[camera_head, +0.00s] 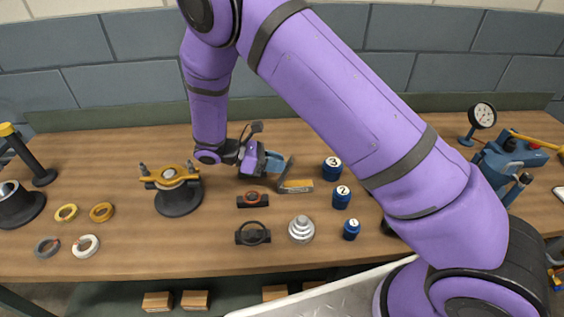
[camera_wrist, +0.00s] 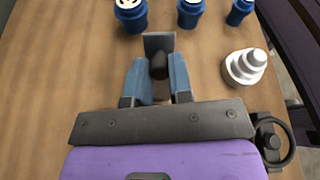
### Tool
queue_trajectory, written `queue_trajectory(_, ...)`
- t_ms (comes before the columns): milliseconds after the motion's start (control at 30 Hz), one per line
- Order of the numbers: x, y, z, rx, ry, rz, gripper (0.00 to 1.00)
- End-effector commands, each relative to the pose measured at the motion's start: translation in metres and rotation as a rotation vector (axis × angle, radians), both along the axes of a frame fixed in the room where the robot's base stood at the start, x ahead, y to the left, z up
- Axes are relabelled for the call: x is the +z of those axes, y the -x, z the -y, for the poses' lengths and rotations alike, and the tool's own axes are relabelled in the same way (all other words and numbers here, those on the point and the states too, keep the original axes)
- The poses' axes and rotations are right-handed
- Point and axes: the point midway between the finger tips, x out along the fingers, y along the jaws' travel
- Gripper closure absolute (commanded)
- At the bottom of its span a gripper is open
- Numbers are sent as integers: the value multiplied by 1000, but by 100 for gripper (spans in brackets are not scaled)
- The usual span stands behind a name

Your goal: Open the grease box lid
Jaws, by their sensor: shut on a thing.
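The grease box (camera_head: 298,186) is a small box with an orange front, near the middle of the bench. Its grey lid (camera_head: 287,168) stands steeply raised at the box's left end. My gripper (camera_head: 275,163) is just left of the lid, low over the bench. In the wrist view the blue fingers of my gripper (camera_wrist: 160,78) are closed around a dark knob-like part, and the grey lid plate (camera_wrist: 158,41) shows just beyond it. The box's inside is hidden in both views.
Blue numbered canisters (camera_head: 341,197) stand to the right, and a pale stepped cone (camera_head: 301,229) in front. Dark fixtures (camera_head: 252,233) lie front left. A casing with a yellow top (camera_head: 176,192) stands left. My arm covers much of the right side.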

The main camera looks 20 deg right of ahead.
Motion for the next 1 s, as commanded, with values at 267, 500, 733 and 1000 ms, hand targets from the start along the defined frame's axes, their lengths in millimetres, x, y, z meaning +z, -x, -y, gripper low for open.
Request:
queue_trajectory(267, -2, -2, -7, 0, 82, -16, 100)
queue_trajectory(500, -2, -2, -8, 0, 97, -20, 100)
queue_trajectory(733, -2, -2, -8, 0, 96, -19, 100)
queue_trajectory(1000, -2, -2, -8, -1, 96, -20, 54)
